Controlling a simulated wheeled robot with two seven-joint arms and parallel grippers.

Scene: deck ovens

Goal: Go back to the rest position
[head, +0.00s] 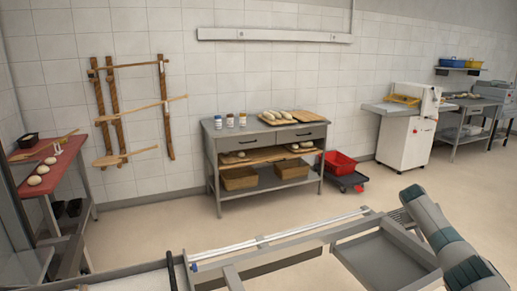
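The task names no object. Part of my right arm (440,232), grey and teal, comes in from the lower right corner and reaches over the right end of a metal frame. I cannot make out the fingers of its gripper. My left arm and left gripper are not in the picture.
A metal frame (285,240) with a rail and a shallow tray (385,262) fills the near foreground. Beyond the open floor (260,225) stand a grey worktable (265,136) with bread, a red crate (338,163) on a dolly, a white machine (405,143), and a red-topped table (60,160) at left.

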